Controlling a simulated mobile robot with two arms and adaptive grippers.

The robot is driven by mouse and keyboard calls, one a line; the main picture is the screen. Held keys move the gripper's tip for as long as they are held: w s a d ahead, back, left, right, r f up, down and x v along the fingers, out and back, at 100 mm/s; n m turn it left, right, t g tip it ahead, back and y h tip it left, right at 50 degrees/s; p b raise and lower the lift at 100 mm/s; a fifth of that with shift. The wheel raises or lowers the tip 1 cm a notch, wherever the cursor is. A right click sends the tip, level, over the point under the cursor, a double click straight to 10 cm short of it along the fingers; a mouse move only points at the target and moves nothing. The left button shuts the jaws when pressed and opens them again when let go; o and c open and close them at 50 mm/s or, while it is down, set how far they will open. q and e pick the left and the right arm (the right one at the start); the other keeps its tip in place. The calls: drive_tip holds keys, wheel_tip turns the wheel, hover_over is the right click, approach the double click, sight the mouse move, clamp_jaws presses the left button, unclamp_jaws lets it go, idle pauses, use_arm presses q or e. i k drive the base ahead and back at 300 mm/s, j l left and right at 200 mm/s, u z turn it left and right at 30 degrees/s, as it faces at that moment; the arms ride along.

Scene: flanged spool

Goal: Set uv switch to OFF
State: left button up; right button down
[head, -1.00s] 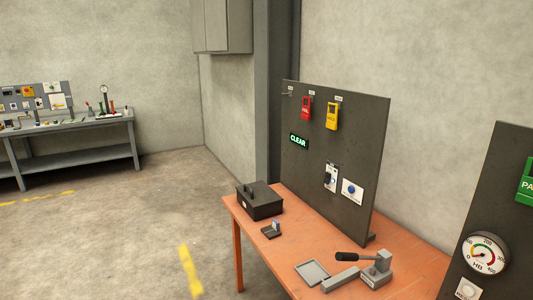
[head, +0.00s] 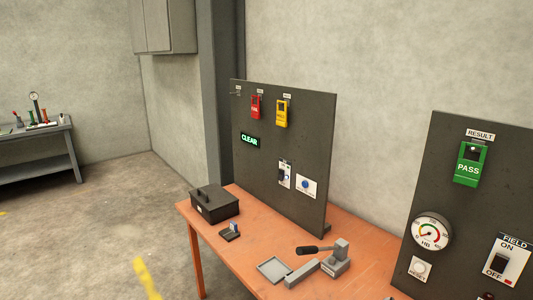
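A small rocker switch (head: 284,175) on a white plate is mounted low on the dark upright panel (head: 315,150) behind the orange table. Its label is too small to read, and I cannot tell its position. Another switch (head: 500,263) on the right-hand dark panel (head: 420,180) is labelled FIELD, with ON above and OFF below; its dark rocker sits near the OFF end. No label reading UV is legible. Neither of my grippers is in view.
A white plate with a blue button (head: 305,186) is beside the small switch. A green CLEAR sign (head: 250,141) is above. The orange table (head: 240,259) holds a black box (head: 215,206), a grey tray (head: 273,270) and a lever device (head: 335,257). Open floor lies left.

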sight(281, 174)
drive_tip(key=i+j+z, duration=0.1)
drive_tip(key=i+j, duration=0.2)
drive_tip(key=i+j+z, duration=0.1)
drive_tip(key=i+j, duration=0.4)
drive_tip(key=j, duration=0.2)
drive_tip(key=i+j+z, duration=0.25)
drive_tip(key=i+j, duration=0.2)
drive_tip(key=j, duration=0.3)
drive_tip(key=i+j+z, duration=0.1)
drive_tip(key=i+j, duration=0.15)
drive_tip(key=j, duration=0.15)
